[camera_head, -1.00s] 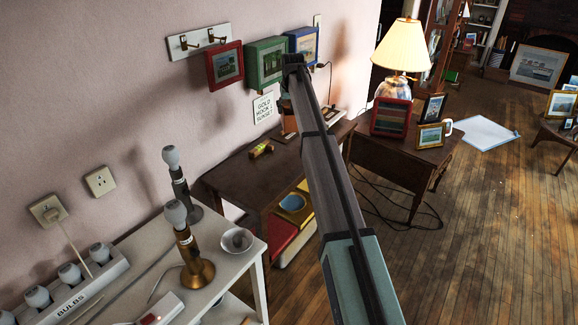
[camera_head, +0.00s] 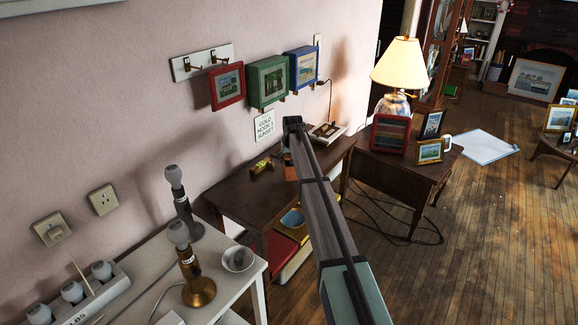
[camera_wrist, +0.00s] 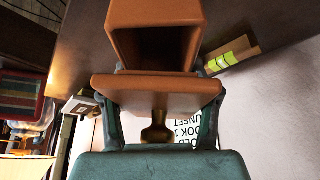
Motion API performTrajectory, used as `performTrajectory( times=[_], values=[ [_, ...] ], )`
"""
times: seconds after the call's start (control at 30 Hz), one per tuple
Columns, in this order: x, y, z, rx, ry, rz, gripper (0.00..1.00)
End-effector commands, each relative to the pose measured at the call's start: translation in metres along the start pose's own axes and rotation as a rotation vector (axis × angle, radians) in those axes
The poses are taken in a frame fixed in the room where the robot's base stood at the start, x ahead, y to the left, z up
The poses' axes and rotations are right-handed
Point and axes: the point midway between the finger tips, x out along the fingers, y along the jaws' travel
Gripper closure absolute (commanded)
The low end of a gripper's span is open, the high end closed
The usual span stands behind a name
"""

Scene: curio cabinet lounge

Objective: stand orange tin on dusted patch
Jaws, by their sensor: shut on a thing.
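My gripper (camera_wrist: 158,92) is shut on the orange tin (camera_wrist: 150,82), with one teal finger at each side in the wrist view. The tin shows a square hollow part and a flat plate; a brass knob (camera_wrist: 156,128) is between the fingers. In the head view my arm reaches over the brown desk (camera_head: 240,195) and hides most of the gripper. A bit of orange (camera_head: 289,168) shows beside the arm, low over the desk. I cannot tell whether the tin touches the desk. I cannot make out the dusted patch.
A small wood and green block (camera_head: 262,165) lies on the desk, left of the arm. Red (camera_head: 227,86), green (camera_head: 267,82) and blue (camera_head: 302,67) frames hang above. A lamp (camera_head: 400,65) and small frames stand on the right table. A white table (camera_head: 235,285) is in front.

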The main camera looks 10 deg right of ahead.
Motion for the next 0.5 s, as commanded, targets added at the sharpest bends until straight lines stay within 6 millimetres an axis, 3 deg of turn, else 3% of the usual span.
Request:
performTrajectory(
  times=[0.3,0.5],
  values=[
    [0.032,0.0,0.014,0.0,-0.001,0.0,1.0],
    [0.038,0.0,0.016,0.0,0.001,0.0,1.0]
  ],
)
